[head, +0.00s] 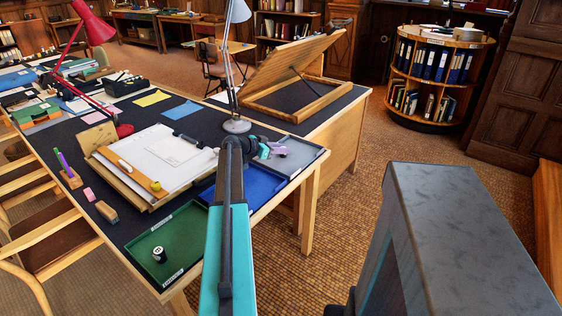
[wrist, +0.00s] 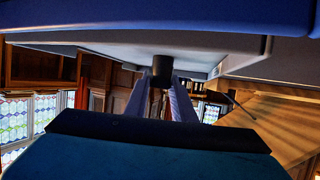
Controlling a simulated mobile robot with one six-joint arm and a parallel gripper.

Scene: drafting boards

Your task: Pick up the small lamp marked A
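My gripper (head: 280,149), with pale purple fingers, is at the grey tray at the table's right end. In the wrist view, its fingers (wrist: 162,84) close from both sides on a small black cylinder (wrist: 162,68). No mark shows on the cylinder, so I cannot tell whether it is lamp A. A small dark round piece with a white top (head: 158,254) stands in the green tray; its mark is too small to read. Two large desk lamps, one pale grey (head: 237,125) and one red (head: 95,25), show no readable A.
The green tray (head: 185,228), blue tray (head: 262,183) and grey tray (head: 305,150) line the table's front edge. A drawing board with paper (head: 165,150) lies behind. A tilted wooden board (head: 295,65) stands farther back. A round bookshelf (head: 440,45) is at the right.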

